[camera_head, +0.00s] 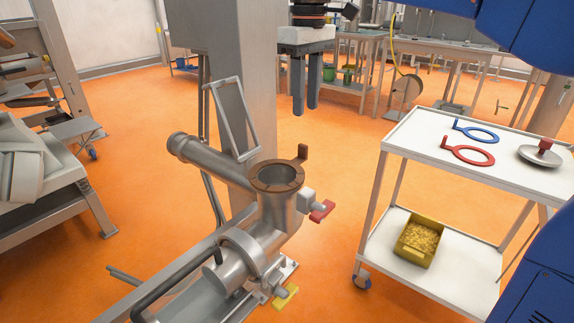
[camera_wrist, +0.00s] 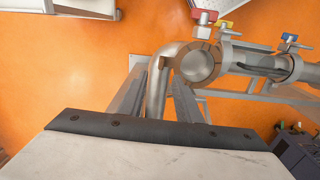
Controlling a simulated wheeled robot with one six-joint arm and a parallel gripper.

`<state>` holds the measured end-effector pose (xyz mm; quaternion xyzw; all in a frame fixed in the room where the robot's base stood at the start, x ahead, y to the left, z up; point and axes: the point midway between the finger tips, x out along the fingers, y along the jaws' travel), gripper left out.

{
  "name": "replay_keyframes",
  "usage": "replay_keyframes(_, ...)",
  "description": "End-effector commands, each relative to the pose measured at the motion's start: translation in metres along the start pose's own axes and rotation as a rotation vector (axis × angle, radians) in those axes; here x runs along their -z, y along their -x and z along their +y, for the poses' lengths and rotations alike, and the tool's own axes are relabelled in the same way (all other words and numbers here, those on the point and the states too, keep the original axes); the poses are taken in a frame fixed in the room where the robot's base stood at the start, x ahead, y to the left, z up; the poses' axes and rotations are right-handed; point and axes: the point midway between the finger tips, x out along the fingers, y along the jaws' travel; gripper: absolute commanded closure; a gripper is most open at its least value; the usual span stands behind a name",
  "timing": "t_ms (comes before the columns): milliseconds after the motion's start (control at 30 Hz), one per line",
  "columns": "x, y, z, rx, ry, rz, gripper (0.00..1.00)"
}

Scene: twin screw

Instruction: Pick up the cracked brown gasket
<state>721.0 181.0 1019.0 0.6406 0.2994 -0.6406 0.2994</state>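The brown gasket (camera_head: 278,190) is a flat ring with an upright-looking tab at its back right. It lies on the open round mouth of the steel pipe on the machine. Dark lines cross the ring; I cannot tell which is a crack. In the wrist view the gasket (camera_wrist: 201,45) rings the pipe mouth at upper right, its tab pointing left toward my fingers. My gripper (camera_head: 306,111) hangs above and behind the gasket in the head view, fingers down. In the wrist view the gripper (camera_wrist: 158,82) shows two fingers apart with nothing held between them.
A white cart (camera_head: 372,222) stands at right. Its top holds a blue ring (camera_head: 477,132), a red ring (camera_head: 468,152) and a metal disc with a red handle (camera_head: 543,153). A yellow bin (camera_head: 418,250) sits below. A steel column (camera_head: 254,90) rises behind the pipe. A red-handled valve (camera_head: 321,211) juts beside it.

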Motion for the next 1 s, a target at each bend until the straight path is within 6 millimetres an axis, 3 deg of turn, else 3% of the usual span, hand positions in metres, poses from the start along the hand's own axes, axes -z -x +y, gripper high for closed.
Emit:
replay_keyframes(200, 0.000, -0.035, 0.000, 0.001, 0.000, -0.002, 0.69)
replay_keyframes(467, 0.000, -0.051, -0.001, 0.000, 0.000, -0.001, 0.69)
replay_keyframes(800, 0.001, -0.093, -0.004, 0.001, 0.000, -0.002, 0.69)
replay_keyframes(1000, 0.002, -0.100, -0.004, -0.001, 0.000, 0.001, 0.69)
